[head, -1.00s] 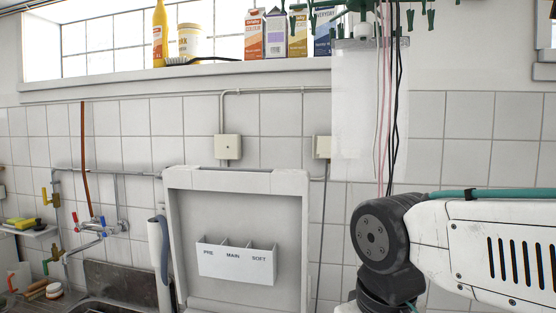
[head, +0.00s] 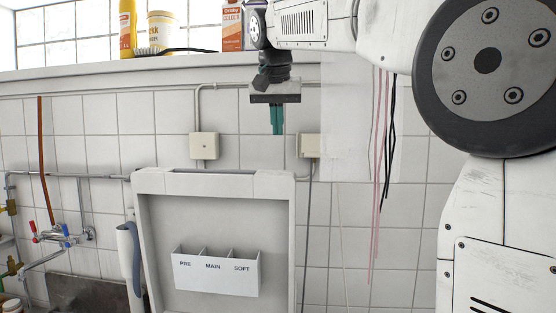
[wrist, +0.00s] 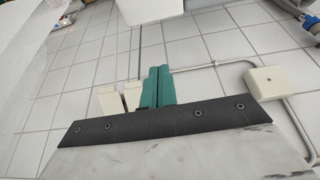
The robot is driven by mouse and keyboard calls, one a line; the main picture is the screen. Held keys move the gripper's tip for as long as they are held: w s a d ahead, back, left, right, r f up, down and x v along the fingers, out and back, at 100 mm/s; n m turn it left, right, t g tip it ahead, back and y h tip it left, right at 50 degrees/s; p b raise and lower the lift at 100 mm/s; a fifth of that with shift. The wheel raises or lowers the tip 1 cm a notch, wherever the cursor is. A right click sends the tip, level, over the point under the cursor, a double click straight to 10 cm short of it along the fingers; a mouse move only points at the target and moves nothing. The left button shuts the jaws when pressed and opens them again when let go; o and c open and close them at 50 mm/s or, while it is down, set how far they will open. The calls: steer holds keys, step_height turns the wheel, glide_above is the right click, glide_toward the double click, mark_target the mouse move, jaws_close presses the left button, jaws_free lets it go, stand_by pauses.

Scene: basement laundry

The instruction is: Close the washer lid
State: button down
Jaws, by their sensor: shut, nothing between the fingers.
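The washer lid (head: 215,215) stands open and upright in the head view, a white panel with a raised frame. A white drawer marked PRE, MAIN and SOFT (head: 216,272) sits on its inner face. My gripper (head: 277,133) points down above the lid's top edge, right of its middle in the picture. Its green fingers are together with nothing between them. In the wrist view the fingers (wrist: 157,72) are also side by side, against the tiled wall. A white edge shows at the top of that view; I cannot tell what it is. The washer's body is below the frame.
A socket box (head: 204,146) and pipes are fixed to the tiled wall behind the lid. A window sill (head: 60,75) above holds a yellow bottle (head: 128,28), a tub (head: 161,33) and a carton (head: 232,25). Taps (head: 66,236) are at left. Cords hang at right.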

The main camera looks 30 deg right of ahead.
step_height(320, 180, down, 9)
steer(key=shift+w, duration=0.15)
stand_by(0.6)
